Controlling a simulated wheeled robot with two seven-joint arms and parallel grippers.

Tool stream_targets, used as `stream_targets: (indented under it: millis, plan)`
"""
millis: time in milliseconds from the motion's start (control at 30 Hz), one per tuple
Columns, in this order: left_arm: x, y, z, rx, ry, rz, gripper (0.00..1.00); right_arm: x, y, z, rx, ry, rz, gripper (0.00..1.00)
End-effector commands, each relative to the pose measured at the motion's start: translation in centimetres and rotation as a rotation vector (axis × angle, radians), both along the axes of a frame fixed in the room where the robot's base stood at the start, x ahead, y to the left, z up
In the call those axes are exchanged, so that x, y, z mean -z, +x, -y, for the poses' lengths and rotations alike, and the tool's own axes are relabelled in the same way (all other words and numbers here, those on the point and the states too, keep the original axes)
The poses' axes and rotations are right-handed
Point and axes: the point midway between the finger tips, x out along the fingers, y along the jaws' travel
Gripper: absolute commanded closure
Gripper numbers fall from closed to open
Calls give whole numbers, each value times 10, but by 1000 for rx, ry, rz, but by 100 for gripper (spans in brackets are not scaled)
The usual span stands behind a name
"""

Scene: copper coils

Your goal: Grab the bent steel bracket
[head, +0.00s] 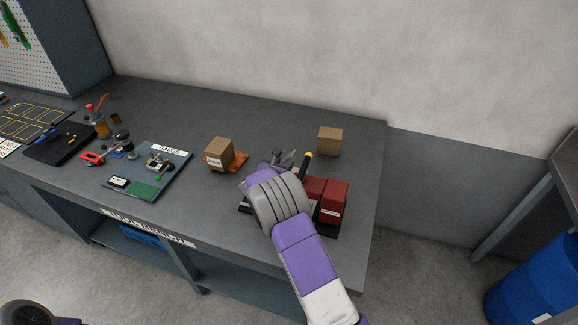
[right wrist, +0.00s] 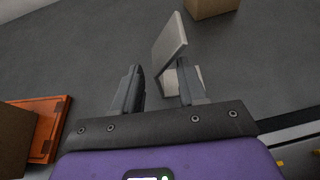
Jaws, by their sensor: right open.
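The bent steel bracket (right wrist: 170,42) is a pale grey angled plate in the right wrist view. One flange stands up and a lower one (right wrist: 171,84) shows near the table top. My right gripper (right wrist: 160,84) is open. Its right finger covers part of the bracket and its left finger is apart from it. I cannot tell whether the right finger touches the bracket. In the head view my right gripper (head: 282,161) is low over the workbench, and my wrist hides most of what lies there. My left gripper is not in view.
On the workbench (head: 250,120), a cardboard box (head: 219,154) by an orange tray (head: 239,159) stands left of my gripper. Another box (head: 330,141) is behind right. Red blocks (head: 332,200) stand close right of my wrist. A gauge board (head: 140,188) is further left.

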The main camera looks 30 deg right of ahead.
Motion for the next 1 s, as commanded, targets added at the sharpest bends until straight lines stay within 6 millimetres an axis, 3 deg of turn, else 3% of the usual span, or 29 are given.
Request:
stream_targets:
  millis: [200, 533, 800, 1000]
  plan:
    - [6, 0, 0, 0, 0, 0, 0, 15, 16, 22, 1, -1, -1, 58]
    - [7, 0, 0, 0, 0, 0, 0, 16, 20, 27, 0, 1, -1, 58]
    - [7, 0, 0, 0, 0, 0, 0, 16, 20, 27, 0, -1, -1, 100]
    - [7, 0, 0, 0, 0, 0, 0, 15, 20, 27, 0, -1, 1, 100]
